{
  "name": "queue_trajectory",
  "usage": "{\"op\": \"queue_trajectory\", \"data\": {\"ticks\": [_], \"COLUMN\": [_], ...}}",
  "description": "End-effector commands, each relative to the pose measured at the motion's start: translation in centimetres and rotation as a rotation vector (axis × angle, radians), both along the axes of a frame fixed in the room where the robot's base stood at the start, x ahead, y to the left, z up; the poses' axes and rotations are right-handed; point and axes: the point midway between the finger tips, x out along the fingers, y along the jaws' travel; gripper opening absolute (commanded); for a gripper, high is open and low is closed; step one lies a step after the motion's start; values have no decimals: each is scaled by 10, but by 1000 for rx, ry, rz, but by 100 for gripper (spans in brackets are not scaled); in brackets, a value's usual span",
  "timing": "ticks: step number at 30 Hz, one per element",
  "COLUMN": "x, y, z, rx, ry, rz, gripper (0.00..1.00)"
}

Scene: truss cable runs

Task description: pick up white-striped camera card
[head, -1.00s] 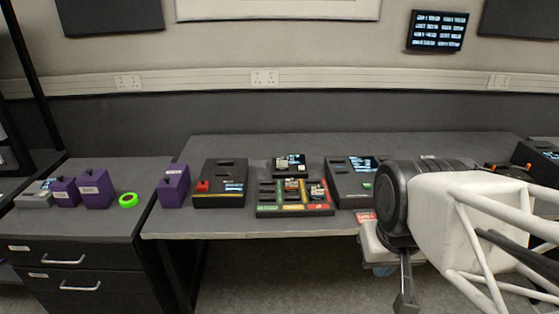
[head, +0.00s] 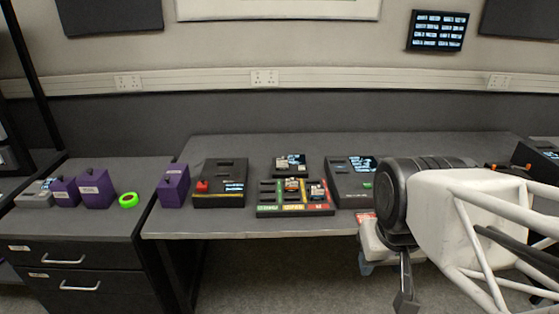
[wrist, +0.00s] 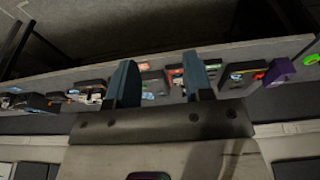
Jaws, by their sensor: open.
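A low sorting tray (head: 266,212) with green, yellow and red labels sits near the table's front edge. Small dark cards stand in its slots, one with an orange mark (head: 291,184) and one to its right (head: 317,190). They are too small for me to tell which has white stripes. My gripper (wrist: 160,57) is open, with two blue fingers spread and nothing seen between them. In the head view it hangs at the table's front edge, right of the tray and apart from it. The tray shows beyond the fingers in the wrist view, partly hidden.
Left of the tray stand a black box with a red part (head: 220,190) and a purple box (head: 173,186). A dark device with a screen (head: 350,185) is at its right, beside my arm. A small display unit (head: 290,163) stands behind. The table's back is clear.

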Motion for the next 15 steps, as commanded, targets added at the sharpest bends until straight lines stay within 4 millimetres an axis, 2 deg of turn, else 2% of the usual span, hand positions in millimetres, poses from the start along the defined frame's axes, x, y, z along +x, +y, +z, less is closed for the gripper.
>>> {"op": "queue_trajectory", "data": {"ticks": [8, 15], "x": [29, 79], "y": [2, 6], "z": [14, 32], "rx": [-8, -21], "ry": [11, 26], "rz": [61, 163], "gripper": [47, 47]}}
